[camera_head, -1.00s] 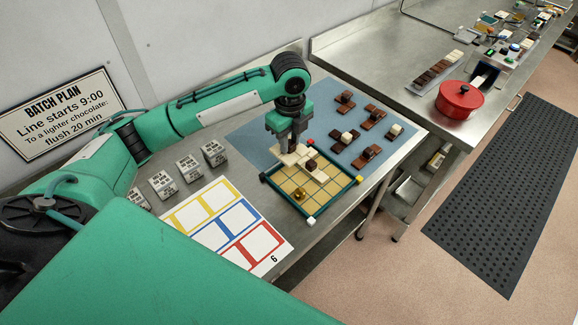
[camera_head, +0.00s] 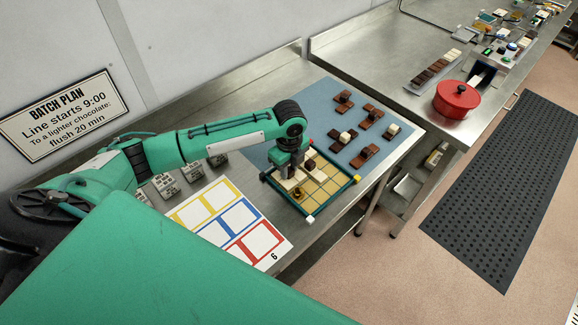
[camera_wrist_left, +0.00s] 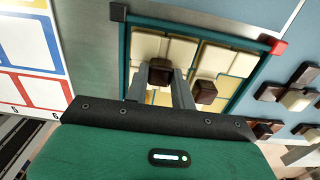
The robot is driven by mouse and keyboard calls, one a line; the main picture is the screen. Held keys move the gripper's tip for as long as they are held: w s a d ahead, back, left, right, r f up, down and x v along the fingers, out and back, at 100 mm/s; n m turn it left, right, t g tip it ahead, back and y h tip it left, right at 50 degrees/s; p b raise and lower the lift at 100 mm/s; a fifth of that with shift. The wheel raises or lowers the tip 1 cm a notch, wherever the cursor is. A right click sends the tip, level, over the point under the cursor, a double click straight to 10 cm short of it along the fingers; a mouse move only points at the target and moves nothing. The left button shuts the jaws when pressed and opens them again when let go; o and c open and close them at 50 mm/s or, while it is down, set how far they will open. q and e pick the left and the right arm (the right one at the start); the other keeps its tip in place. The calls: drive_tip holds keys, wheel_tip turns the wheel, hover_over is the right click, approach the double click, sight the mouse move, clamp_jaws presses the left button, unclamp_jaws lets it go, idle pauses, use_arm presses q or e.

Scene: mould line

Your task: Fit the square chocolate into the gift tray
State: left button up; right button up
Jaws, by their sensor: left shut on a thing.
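The gift tray (camera_head: 334,199) has a dark green rim and a gold grid floor, and lies on the bench with coloured corner blocks. My left gripper (camera_head: 287,175) is over its left part, pointing down. In the left wrist view its fingers (camera_wrist_left: 160,88) are shut on the dark brown knob of the square chocolate (camera_wrist_left: 148,47), whose cream top is seamed into squares. I cannot tell whether it touches the tray floor. Beside it in the tray is another cream chocolate with a dark knob (camera_wrist_left: 204,92). A small gold-brown piece (camera_head: 298,194) sits near the front. My right gripper is out of view.
Several brown and cream chocolates (camera_head: 366,155) lie on the blue mat (camera_head: 325,110) behind the tray. A card with coloured frames (camera_head: 238,217) and labelled blocks (camera_head: 165,185) are to the left. A red pot (camera_head: 458,100) stands on the other bench.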

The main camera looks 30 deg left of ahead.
sight(289, 170)
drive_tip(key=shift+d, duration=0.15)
use_arm(q)
drive_tip(key=o, duration=1)
drive_tip(key=shift+f, duration=0.1)
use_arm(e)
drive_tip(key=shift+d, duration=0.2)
use_arm(q)
drive_tip(key=shift+r, duration=0.55)
wheel_tip(289, 170, up, 11)
drive_tip(key=b, duration=0.3)
drive_tip(key=shift+r, duration=0.1)
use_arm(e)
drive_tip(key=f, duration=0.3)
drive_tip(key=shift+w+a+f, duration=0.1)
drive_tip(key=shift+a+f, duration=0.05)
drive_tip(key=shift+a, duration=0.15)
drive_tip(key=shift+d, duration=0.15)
